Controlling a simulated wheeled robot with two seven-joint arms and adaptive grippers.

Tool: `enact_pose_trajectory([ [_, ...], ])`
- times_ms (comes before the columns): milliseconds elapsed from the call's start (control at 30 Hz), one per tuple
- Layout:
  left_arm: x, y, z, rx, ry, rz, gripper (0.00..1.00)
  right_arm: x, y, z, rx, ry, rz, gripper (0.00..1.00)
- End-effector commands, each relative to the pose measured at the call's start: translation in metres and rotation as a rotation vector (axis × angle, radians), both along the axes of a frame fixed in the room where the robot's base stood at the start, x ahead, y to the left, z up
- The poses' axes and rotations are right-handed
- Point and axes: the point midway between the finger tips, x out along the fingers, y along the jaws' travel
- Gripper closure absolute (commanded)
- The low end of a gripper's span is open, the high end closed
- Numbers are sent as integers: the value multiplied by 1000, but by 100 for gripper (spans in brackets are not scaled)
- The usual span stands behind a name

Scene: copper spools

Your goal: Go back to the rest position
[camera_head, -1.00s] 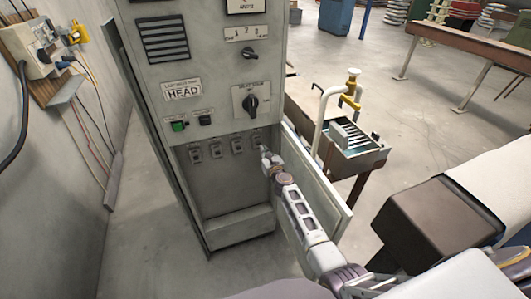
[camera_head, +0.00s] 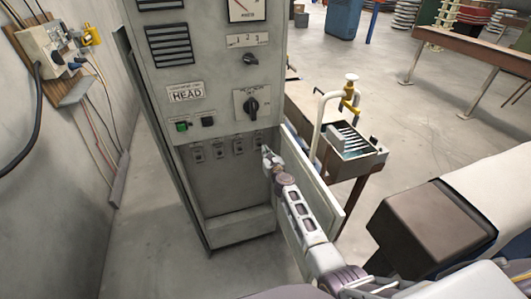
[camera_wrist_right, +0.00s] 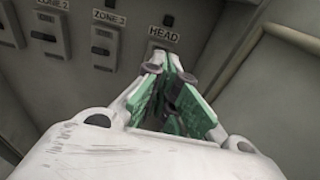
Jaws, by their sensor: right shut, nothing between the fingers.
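My right gripper (camera_head: 267,156) is in front of the grey control cabinet (camera_head: 236,222), close to the rightmost of a row of small switches (camera_head: 239,146). In the right wrist view my right gripper (camera_wrist_right: 168,72) has its green-padded fingers together with nothing between them. Its tips are just below the HEAD label (camera_wrist_right: 164,32), and they hide most of the switch there. I cannot tell whether they touch it. The ZONE 2 switch (camera_wrist_right: 103,42) shows to the left. My left gripper is in neither view.
The cabinet's open door (camera_head: 318,190) stands just right of my right forearm. A metal sink with a tap (camera_head: 352,145) is behind the door. A wall with cables and a socket box (camera_head: 45,48) is at the left. Grey floor is free between wall and cabinet.

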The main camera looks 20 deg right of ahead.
Motion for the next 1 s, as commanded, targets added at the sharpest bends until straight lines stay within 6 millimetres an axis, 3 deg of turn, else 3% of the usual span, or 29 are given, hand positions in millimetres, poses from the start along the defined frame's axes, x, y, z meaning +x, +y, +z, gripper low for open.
enact_pose_trajectory([
  [367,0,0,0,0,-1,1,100,0,0,0,-37,-2,4,100],
  [567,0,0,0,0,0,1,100,0,1,0,-170,-8,23,100],
  [867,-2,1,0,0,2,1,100,-1,7,-2,-579,-30,95,100],
  [1000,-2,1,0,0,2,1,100,-3,11,-14,-825,-28,146,100],
])
